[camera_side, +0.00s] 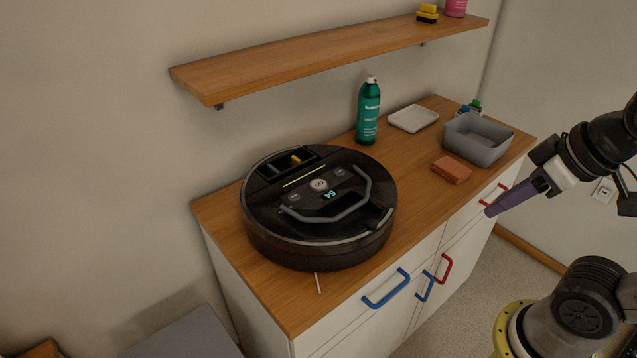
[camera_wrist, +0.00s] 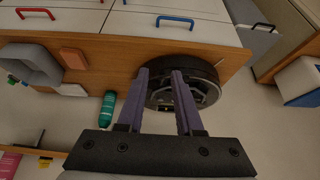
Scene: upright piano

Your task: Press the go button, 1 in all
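The black robot vacuum (camera_side: 270,225) sits on the wooden cabinet top. A pale round button (camera_side: 319,184), seemingly marked GO, is on its upper face, above a lit display (camera_side: 328,195) and behind a raised grey handle (camera_side: 335,217). My gripper (camera_side: 491,211) is in the air to the right of the vacuum, past the cabinet's front edge, well apart from the button. In the wrist view my gripper (camera_wrist: 160,71) shows two purple fingers with an empty gap. The vacuum (camera_wrist: 207,73) is partly hidden behind the fingers there, and I cannot make out the button.
A green bottle (camera_side: 368,112), a white tray (camera_side: 413,118), a grey bin (camera_side: 478,140) and an orange sponge (camera_side: 452,169) stand on the cabinet top (camera_side: 408,188). A wooden shelf (camera_side: 330,55) hangs above. Blue and red handles are on the cabinet front.

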